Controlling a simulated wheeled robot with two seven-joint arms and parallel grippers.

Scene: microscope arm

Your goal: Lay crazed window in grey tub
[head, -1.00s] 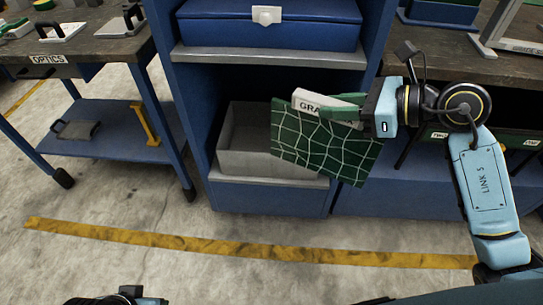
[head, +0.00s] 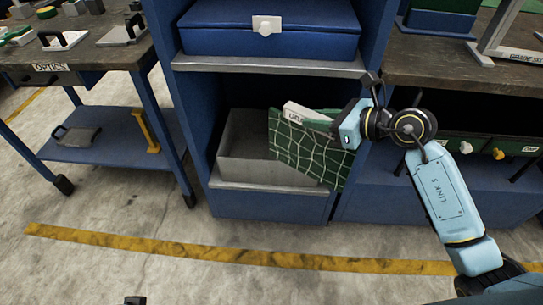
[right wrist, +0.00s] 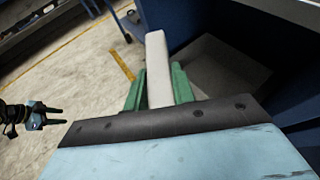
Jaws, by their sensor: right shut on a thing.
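The crazed window (head: 303,150) is a dark green panel with a net of pale crack lines and a white, partly hidden lettered grip bar (head: 306,116). My right gripper (head: 325,122) is shut on that bar, and the panel hangs tilted below it. In the right wrist view the white bar (right wrist: 158,62) sits between the green fingers. The grey tub (head: 250,171) stands on the low shelf of the blue cabinet. The panel overlaps its right part in the head view; contact cannot be told. My left gripper (right wrist: 56,116) looks open and empty in the right wrist view.
A blue case (head: 268,34) sits on the cabinet shelf (head: 268,66) above the tub. The cabinet's side walls flank the tub. An optics bench (head: 90,60) stands left, another bench (head: 450,65) right. The floor in front is clear, with a yellow line (head: 220,254).

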